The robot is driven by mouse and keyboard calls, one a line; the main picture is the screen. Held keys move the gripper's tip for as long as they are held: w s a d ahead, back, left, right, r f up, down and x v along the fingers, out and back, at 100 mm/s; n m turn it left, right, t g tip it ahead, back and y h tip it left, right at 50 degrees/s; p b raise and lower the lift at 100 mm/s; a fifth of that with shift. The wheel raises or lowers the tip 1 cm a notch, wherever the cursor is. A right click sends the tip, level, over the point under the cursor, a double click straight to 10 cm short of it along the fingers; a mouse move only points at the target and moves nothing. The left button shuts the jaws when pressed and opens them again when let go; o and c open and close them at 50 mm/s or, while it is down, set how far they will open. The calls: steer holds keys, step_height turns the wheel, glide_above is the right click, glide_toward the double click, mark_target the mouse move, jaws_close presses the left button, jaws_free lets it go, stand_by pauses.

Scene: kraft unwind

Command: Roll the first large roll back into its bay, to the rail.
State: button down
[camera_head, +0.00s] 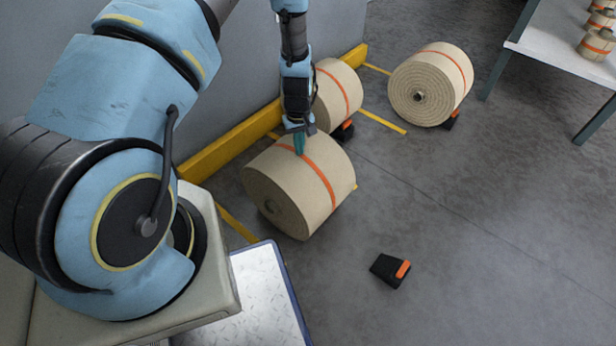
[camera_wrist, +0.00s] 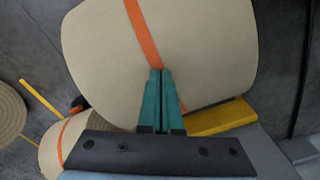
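The nearest large roll (camera_head: 297,185) is tan kraft with an orange band and lies on its side on the floor. It fills much of the wrist view (camera_wrist: 165,50). My gripper (camera_head: 299,146) is at the roll's upper rear side, pointing down. Its teal fingers (camera_wrist: 160,95) are together with nothing seen between them, and they lie over the roll's surface near the orange band; whether they touch is unclear. The yellow rail (camera_head: 225,146) runs along the wall behind the roll. Yellow floor lines (camera_head: 237,223) mark the bays. A black and orange wedge (camera_head: 390,270) lies loose on the floor.
A second roll (camera_head: 337,97) stands by the rail with a wedge (camera_head: 343,131) at it. A third roll (camera_head: 432,85) also has a wedge (camera_head: 451,120). A table (camera_head: 550,42) with small rolls is at upper right. The floor at lower right is open.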

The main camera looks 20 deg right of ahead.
mark_target(284, 147)
steer(key=shift+w+a+f, duration=0.15)
steer(key=shift+w+a, duration=0.5)
steer(key=shift+w, duration=0.1)
steer(key=shift+w+a+f+b, duration=0.15)
steer(key=shift+w+a, duration=0.2)
steer(key=shift+w, duration=0.3)
steer(key=shift+w+a+b, duration=0.15)
steer(key=shift+w+a, duration=0.25)
steer(key=shift+w, duration=0.2)
steer(key=shift+w+a+f+b, duration=0.15)
steer(key=shift+w+a, duration=0.2)
steer(key=shift+w, duration=0.3)
steer(key=shift+w+a+r, duration=0.1)
steer(key=shift+w+a, duration=0.25)
steer(key=shift+w, duration=0.25)
steer(key=shift+w+a+r, duration=0.1)
steer(key=shift+w+a, duration=0.2)
steer(key=shift+w, duration=0.25)
steer(key=w+a+b, duration=0.2)
steer(key=w+a, duration=0.1)
steer(key=w, duration=0.3)
steer(key=shift+w+a, duration=0.15)
steer(key=shift+w, duration=0.25)
step_height(284, 147, up, 5)
steer(key=p, duration=0.3)
stand_by(0.5)
steer(key=shift+f, duration=0.1)
